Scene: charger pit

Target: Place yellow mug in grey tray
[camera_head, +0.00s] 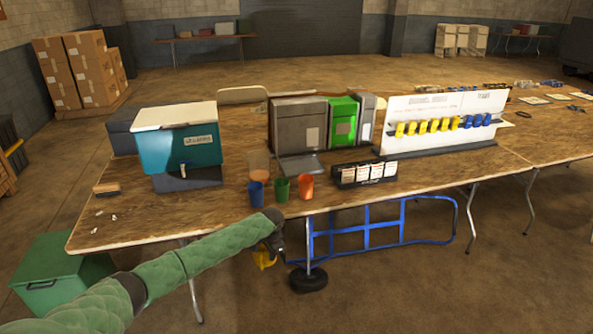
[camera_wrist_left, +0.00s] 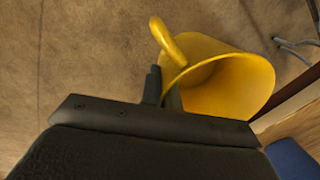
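The yellow mug (camera_head: 264,259) hangs at the end of my left arm, in front of the table's front edge and lower than the tabletop. In the left wrist view, the yellow mug (camera_wrist_left: 232,88) is tilted, with its open mouth to the lower right and its handle at the upper left. My left gripper (camera_wrist_left: 163,90) has its fingers close together at the mug's wall near the handle, shut on it. In the head view, the left gripper (camera_head: 275,241) is dark and small. A flat grey tray (camera_head: 299,165) lies in front of the grey machine. My right gripper is not in view.
Blue (camera_head: 256,193), green (camera_head: 281,188) and orange (camera_head: 305,186) cups stand near the table's front edge. A black holder with cards (camera_head: 350,182) is right of them. A teal cooler (camera_head: 178,150) stands left. A blue cart frame (camera_head: 385,232) is below the table.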

